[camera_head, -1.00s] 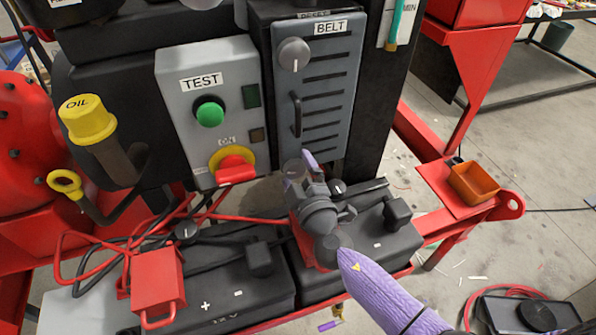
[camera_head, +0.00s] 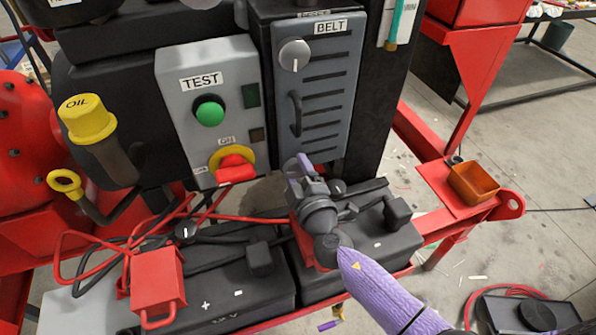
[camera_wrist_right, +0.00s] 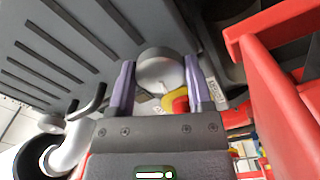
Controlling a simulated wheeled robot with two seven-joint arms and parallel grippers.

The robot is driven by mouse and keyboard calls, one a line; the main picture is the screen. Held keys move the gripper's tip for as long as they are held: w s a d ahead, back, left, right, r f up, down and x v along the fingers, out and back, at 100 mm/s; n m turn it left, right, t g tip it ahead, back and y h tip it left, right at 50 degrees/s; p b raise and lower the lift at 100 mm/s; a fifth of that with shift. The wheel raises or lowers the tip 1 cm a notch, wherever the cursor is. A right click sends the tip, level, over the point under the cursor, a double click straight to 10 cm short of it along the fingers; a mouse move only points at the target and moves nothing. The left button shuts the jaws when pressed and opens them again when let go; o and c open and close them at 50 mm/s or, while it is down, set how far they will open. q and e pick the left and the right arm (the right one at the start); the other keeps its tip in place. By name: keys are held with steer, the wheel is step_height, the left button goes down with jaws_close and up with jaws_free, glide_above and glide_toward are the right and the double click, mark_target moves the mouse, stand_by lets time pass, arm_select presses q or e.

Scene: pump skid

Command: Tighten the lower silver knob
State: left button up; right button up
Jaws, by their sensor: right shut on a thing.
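The lower silver knob (camera_head: 290,167) is at the bottom of the grey belt guard, partly hidden by my right gripper. In the right wrist view the knob (camera_wrist_right: 158,60) sits between the two purple fingers, which are closed on its sides. My right gripper (camera_head: 297,165) reaches up to it from below. The upper silver knob (camera_head: 294,55) is on the guard under the BELT label, with a light mark pointing down. My left gripper is not in view.
The belt guard (camera_head: 340,75) has slots and a black handle (camera_head: 296,113). Left of it is a grey box (camera_head: 178,95) with a green button (camera_head: 209,111) and a red-yellow switch (camera_head: 234,168). Black batteries (camera_head: 205,285) with red cables lie below. An orange tray (camera_head: 473,184) is at right.

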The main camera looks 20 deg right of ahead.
steer(key=n, duration=0.4)
steer(key=shift+n, duration=0.3)
steer(key=n, duration=0.5)
steer(key=shift+n, duration=0.3)
steer(key=n, duration=0.4)
steer(key=shift+r+p, duration=0.15)
steer(key=shift+p, duration=0.2)
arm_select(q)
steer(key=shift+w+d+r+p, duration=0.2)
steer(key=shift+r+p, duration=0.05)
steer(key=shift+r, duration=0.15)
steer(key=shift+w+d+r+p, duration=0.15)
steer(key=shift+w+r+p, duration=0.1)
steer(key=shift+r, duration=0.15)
arm_select(e)
steer(key=shift+a+n, duration=0.1)
steer(key=shift+n, duration=2.7)
steer(key=o, duration=1.3)
steer(key=shift+s, duration=0.1)
